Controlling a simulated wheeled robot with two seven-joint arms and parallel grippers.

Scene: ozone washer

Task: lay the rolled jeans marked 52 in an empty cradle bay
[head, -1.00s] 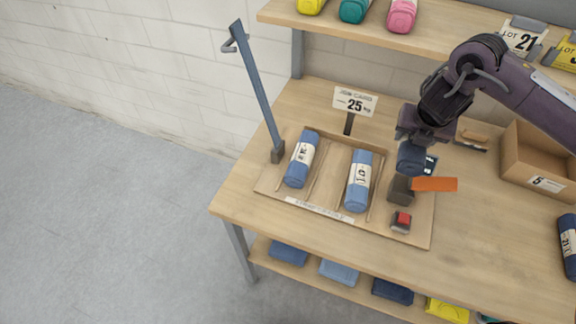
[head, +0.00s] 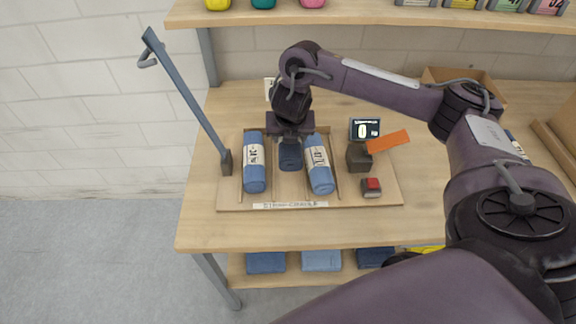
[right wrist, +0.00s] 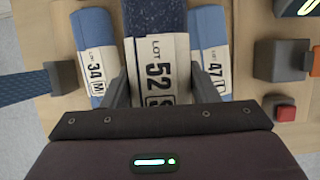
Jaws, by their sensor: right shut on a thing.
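The rolled jeans marked 52, dark blue with a white band (right wrist: 158,70), are gripped in the right wrist view and also show in the head view (head: 290,157). My right gripper (right wrist: 160,88) is shut on them; it shows in the head view (head: 290,138). They are over the middle bay of the cradle board (head: 229,196), lined up with the bay. Whether they touch its floor I cannot tell. A roll marked 34 (head: 254,176) lies in the left bay, one marked 47 (head: 320,178) in the right bay. My left gripper is not in view.
A blue-grey upright lever (head: 185,92) stands at the board's left edge. Right of the bays are a dark block with an orange flag (head: 388,141), a red button (head: 372,185) and a small display (head: 365,129). A cardboard box (head: 434,75) stands behind my right arm.

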